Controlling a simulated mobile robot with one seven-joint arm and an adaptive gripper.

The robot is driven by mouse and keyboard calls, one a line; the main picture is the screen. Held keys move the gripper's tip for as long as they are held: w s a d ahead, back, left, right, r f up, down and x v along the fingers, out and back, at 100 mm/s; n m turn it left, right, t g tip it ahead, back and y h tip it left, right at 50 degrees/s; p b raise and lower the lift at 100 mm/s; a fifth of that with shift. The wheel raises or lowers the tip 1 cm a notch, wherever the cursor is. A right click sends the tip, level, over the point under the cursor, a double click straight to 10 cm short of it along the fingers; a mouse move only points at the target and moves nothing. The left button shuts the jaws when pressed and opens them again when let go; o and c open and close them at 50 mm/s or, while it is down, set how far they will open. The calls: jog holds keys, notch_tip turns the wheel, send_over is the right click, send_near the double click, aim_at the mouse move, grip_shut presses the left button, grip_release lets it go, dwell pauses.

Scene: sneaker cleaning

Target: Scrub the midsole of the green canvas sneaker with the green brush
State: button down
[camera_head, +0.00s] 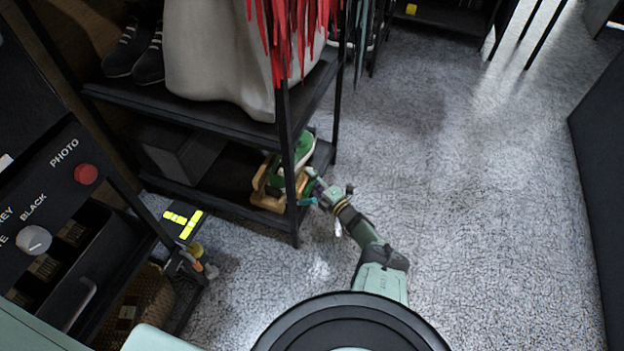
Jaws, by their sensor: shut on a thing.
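The green canvas sneaker (303,145) with a white midsole sits on the lower shelf of the black rack, on a light wooden stand (262,188). A black rack post hides part of the sneaker. My arm reaches in from the lower right. My gripper (312,186) is at the shelf's front right corner, just below and right of the sneaker. It is shut on a small green thing (307,201), apparently the green brush, of which only a little shows. I cannot tell whether the bristles touch the midsole.
The black rack's post (290,165) stands close left of my gripper. A dark box (182,150) is on the same shelf. Dark shoes (140,52) and a large pale sack (222,60) are on the shelf above. Carpet (480,200) lies clear to the right.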

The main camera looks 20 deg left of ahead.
jog(key=shift+a, duration=0.7)
jog(key=shift+w, duration=0.15)
jog(key=w+b, duration=0.2)
jog(key=b, duration=0.1)
jog(key=shift+w+d+f, duration=0.1)
jog(key=shift+w+f, duration=0.05)
jog(key=shift+w, duration=0.2)
jog(key=shift+w+b, duration=0.35)
jog(key=shift+b, duration=0.1)
jog(key=shift+w, duration=0.2)
jog(key=shift+s+r+p, duration=0.2)
jog(key=shift+s+p, duration=0.4)
jog(key=shift+s+r+p, duration=0.2)
jog(key=shift+s+p, duration=0.35)
jog(key=shift+p, duration=0.05)
jog(key=shift+s+f+p, duration=0.1)
jog(key=shift+s+p, duration=0.45)
jog(key=shift+s, duration=0.2)
jog(key=shift+s+f, duration=0.1)
jog(key=shift+s, duration=0.05)
